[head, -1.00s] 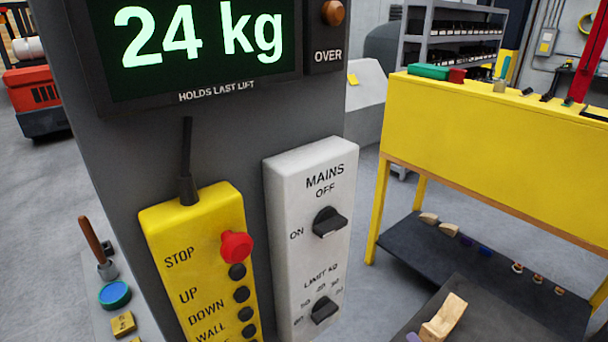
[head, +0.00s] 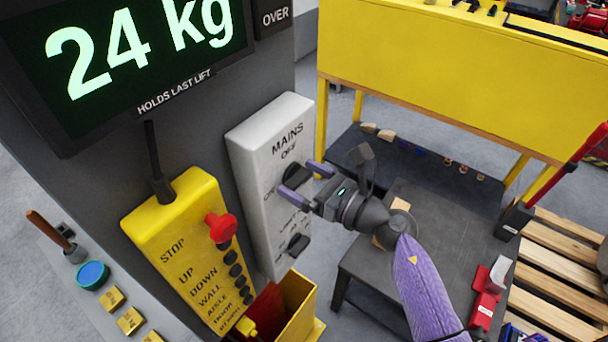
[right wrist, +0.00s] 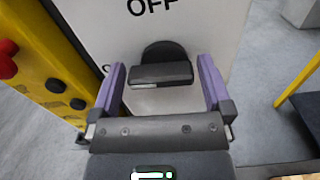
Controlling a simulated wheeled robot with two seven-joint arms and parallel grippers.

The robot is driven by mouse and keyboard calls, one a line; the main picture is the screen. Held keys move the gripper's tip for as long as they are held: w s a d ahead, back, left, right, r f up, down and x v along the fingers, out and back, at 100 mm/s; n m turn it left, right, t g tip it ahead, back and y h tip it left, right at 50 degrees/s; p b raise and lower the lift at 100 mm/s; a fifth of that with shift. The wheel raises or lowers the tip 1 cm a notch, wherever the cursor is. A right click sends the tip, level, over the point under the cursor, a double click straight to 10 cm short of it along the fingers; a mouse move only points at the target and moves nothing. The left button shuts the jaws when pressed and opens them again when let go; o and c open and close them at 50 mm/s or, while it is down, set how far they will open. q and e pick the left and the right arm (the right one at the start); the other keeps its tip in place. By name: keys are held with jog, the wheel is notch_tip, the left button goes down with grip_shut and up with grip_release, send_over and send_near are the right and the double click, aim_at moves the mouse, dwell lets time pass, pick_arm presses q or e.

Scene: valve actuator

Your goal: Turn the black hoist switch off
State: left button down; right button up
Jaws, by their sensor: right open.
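The black MAINS switch (head: 297,175) is a knob with a bar handle on the white switch box (head: 262,232), with OFF printed above it and ON at its left. In the right wrist view the knob (right wrist: 162,68) has its bar lying level, crosswise to OFF. My right gripper (head: 295,178) is open in front of it. In the right wrist view its two purple fingers (right wrist: 162,75) stand to the left and right of the knob, with a gap on each side. ON is mostly hidden by a finger. My left gripper is not in view.
The LIMIT KG knob (head: 298,244) sits lower on the same box. A yellow pendant (head: 180,245) with a red stop button (head: 221,228) hangs to the left. The display (head: 130,60) reads 24 kg. A dark low table (head: 385,255) and yellow bench (head: 430,75) stand right.

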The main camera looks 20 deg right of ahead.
jog(key=c, duration=1)
jog(key=shift+o, duration=0.2)
jog(key=shift+r+m, duration=0.1)
jog(key=shift+m, duration=0.3)
jog(key=m+p, duration=0.2)
jog(key=shift+w+r+m, duration=0.1)
jog(key=shift+m, duration=0.3)
jog(key=m+p, duration=0.1)
jog(key=m, duration=0.3)
jog(key=shift+w+d+m+p, duration=0.1)
jog(key=shift+d+m+p, duration=0.05)
jog(key=shift+m+p, duration=0.2)
jog(key=m+p, duration=0.1)
jog(key=m, duration=0.3)
jog(key=shift+w+d+m, duration=0.1)
jog(key=shift+d+m, duration=0.05)
jog(key=shift+m, duration=0.1)
jog(key=shift+f+m+p, duration=0.15)
jog(key=shift+m+p, duration=0.25)
jog(key=shift+m, duration=0.7)
jog(key=shift+f+m+p, duration=0.1)
jog(key=shift+m+p, duration=0.3)
jog(key=shift+m, duration=0.7)
